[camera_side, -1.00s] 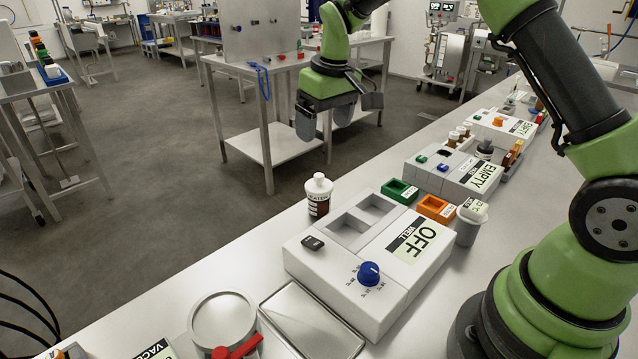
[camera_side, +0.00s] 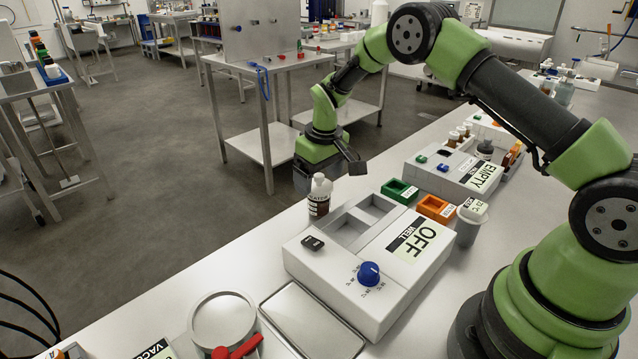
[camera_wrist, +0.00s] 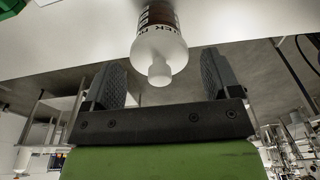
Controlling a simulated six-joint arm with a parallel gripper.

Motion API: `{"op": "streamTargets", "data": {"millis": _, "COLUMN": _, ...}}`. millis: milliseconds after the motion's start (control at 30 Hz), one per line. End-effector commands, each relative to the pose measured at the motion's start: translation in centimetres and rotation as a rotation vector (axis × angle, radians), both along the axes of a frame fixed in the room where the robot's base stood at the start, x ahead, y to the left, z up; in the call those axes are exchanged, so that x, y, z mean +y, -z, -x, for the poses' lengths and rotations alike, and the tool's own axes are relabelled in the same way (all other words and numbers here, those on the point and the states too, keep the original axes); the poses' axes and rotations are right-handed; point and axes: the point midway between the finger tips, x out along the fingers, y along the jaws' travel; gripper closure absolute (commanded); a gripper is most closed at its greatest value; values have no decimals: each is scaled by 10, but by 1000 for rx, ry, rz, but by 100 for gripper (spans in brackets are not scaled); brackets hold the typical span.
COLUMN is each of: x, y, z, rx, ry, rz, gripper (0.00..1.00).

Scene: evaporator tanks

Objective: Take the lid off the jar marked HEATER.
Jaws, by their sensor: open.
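A brown bottle (camera_side: 319,197) with a white shoulder and white cap stands upright on the bench, left of the white box. Its label is only partly readable, and I cannot make out HEATER on any jar for certain. My gripper (camera_side: 316,176) is low at the bench edge, just behind the bottle's top in the side view. In the wrist view my gripper (camera_wrist: 161,62) is open, its two dark fingers apart and empty. The bottle (camera_wrist: 160,45) appears between and beyond them, its cap towards the gripper. Whether anything touches is unclear.
The white box (camera_side: 375,255) reads OFF and has a blue knob.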

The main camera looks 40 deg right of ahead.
Motion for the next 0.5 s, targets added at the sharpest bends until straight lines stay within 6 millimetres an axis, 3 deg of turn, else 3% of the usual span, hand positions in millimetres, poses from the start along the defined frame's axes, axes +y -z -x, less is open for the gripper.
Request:
{"op": "streamTargets", "data": {"millis": 200, "x": 0, "y": 1, "z": 0, "rx": -1, "ry": 0, "rz": 0, "gripper": 17}}
{"op": "streamTargets", "data": {"millis": 267, "x": 0, "y": 1, "z": 0, "rx": -1, "ry": 0, "rz": 0, "gripper": 29}}
{"op": "streamTargets", "data": {"millis": 400, "x": 0, "y": 1, "z": 0, "rx": -1, "ry": 0, "rz": 0, "gripper": 61}}
{"op": "streamTargets", "data": {"millis": 500, "x": 0, "y": 1, "z": 0, "rx": -1, "ry": 0, "rz": 0, "gripper": 69}}
